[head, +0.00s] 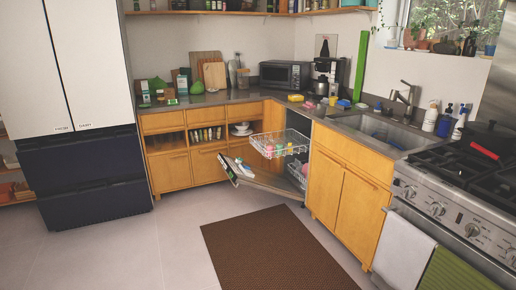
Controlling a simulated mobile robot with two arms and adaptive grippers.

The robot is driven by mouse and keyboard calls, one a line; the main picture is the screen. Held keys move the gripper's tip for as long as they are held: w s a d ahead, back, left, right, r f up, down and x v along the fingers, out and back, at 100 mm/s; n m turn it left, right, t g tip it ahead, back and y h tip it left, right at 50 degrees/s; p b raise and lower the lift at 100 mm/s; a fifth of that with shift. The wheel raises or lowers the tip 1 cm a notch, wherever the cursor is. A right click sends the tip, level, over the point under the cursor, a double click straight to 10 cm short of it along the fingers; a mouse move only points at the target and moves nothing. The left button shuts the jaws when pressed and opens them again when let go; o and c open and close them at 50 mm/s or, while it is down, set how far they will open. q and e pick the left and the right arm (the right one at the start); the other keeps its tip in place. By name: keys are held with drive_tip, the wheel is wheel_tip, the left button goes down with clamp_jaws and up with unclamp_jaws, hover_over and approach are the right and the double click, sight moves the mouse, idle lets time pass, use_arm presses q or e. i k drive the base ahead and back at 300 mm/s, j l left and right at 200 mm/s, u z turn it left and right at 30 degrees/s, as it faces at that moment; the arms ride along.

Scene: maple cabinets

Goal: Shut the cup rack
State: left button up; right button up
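The cup rack, which I take to be the upper white wire rack (280,144), is slid out of the open dishwasher under the corner of the counter. It holds a few small pink and green items, too small to name surely. The lower rack (298,174) shows below it, closer to the dishwasher opening. The dishwasher door (268,181) is folded down low over the floor, with small items near its left end. Neither of my grippers shows in the head view.
A brown mat (275,250) lies on the floor in front of the dishwasher. Wooden cabinets (345,200) and the stove (455,205) line the right side. A dark and white fridge (90,130) stands at left. The floor at lower left is clear.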

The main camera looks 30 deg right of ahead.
sight(289, 150)
drive_tip(key=i+l, duration=0.15)
drive_tip(key=i, duration=0.8)
drive_tip(key=i+l+z, duration=0.15)
drive_tip(key=i, duration=0.75)
